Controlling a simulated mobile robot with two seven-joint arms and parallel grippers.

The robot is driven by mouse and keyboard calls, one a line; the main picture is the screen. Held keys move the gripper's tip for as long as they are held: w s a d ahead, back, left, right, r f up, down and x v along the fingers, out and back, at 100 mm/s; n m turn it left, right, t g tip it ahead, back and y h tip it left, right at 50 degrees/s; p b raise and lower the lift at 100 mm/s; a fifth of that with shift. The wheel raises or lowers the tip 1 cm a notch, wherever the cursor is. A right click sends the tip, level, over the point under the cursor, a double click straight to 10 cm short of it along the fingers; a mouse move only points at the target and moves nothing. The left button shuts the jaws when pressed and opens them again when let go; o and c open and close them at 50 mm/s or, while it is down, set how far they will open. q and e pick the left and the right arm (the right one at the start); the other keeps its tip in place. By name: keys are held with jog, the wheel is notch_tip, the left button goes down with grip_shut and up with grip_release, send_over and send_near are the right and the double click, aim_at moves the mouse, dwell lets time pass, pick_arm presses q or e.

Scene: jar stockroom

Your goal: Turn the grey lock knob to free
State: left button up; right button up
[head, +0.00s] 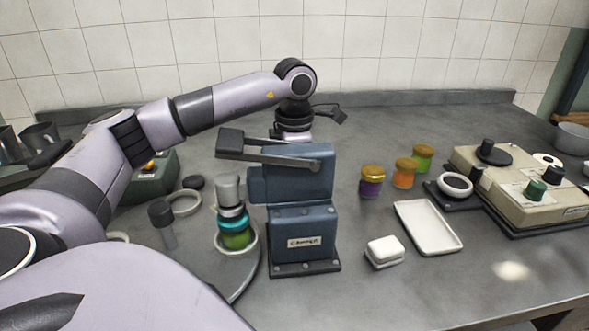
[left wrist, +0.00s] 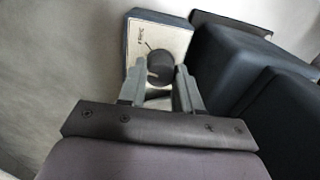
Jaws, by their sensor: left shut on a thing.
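The grey lock knob (left wrist: 161,62) is a dark round knob with a pale pointer line, on a cream plate (left wrist: 168,31) on the blue press, in the left wrist view. The plate has small print and a dark mark above the knob; I cannot read the print surely. My left gripper (left wrist: 159,74) has one finger on each side of the knob and is shut on it. In the head view the blue press (head: 301,228) hides the knob and my left fingers; only the wrist shows behind the press. My right gripper is not in view.
A jar with a teal lid (head: 233,222) stands under the press head. Purple (head: 371,187), orange (head: 404,178) and green (head: 422,157) jars stand to the right.

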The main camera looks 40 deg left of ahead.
pick_arm(q)
jog(key=m, duration=0.3)
jog(key=shift+r+m+p, duration=0.1)
jog(key=shift+m+p, duration=0.2)
jog(key=shift+p, duration=0.05)
jog(key=shift+m, duration=1.5)
jog(key=o, duration=1)
jog(key=shift+o, duration=0.2)
jog(key=shift+r, duration=3.55)
